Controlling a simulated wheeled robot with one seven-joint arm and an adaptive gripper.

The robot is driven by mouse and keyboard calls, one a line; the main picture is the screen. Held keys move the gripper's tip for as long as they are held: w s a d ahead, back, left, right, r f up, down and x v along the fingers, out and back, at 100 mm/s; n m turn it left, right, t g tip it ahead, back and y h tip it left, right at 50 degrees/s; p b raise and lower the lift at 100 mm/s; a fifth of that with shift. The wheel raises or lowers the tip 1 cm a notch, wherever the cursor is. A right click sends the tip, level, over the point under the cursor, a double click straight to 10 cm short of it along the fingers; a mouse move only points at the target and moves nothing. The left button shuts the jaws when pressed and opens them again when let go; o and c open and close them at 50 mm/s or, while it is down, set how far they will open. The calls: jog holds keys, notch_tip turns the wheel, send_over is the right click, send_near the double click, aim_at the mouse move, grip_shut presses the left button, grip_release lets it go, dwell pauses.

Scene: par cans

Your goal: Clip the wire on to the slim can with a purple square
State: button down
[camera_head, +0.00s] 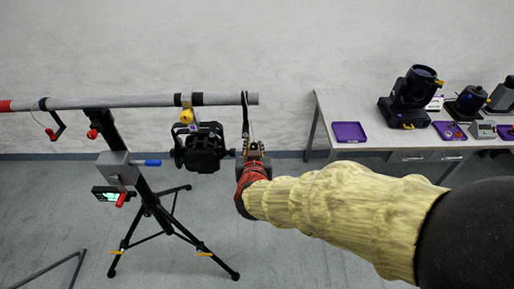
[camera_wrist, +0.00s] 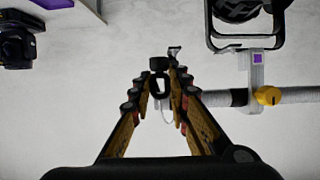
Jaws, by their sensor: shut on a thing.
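My gripper (camera_head: 253,150) is just below the right end of the horizontal bar (camera_head: 130,102), right of a black can (camera_head: 202,147) hung from it. In the wrist view my gripper (camera_wrist: 164,90) is shut on the wire's black clip end (camera_wrist: 159,66). A thin pale loop of the wire (camera_wrist: 166,113) shows between the fingers. In the head view the dark wire (camera_head: 245,115) runs from the bar's end down to my gripper. The can's bracket carries a purple square (camera_wrist: 257,58) beside a yellow knob (camera_wrist: 268,96). The fingers hide part of the clip.
A black tripod stand (camera_head: 150,205) with a grey box (camera_head: 117,168) holds the bar. Floor is clear between stand and table.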

aim_at(211, 133)
jog(key=shift+w+a+f+p, duration=0.1)
jog(key=shift+w+a+p, duration=0.95)
jog(key=shift+w+a, duration=1.15)
jog(key=shift+w+a+f+p, duration=0.1)
jog(key=shift+w+a+p, duration=1)
jog(key=shift+w+a, duration=1.15)
jog(key=shift+w+a+f+p, duration=0.1)
jog(key=shift+w+a+p, duration=1.25)
jog(key=shift+a, duration=1.4)
jog(key=shift+w+a, duration=0.15)
jog(key=shift+w, duration=0.25)
jog(key=shift+b, duration=0.7)
jog(key=shift+f, duration=0.85)
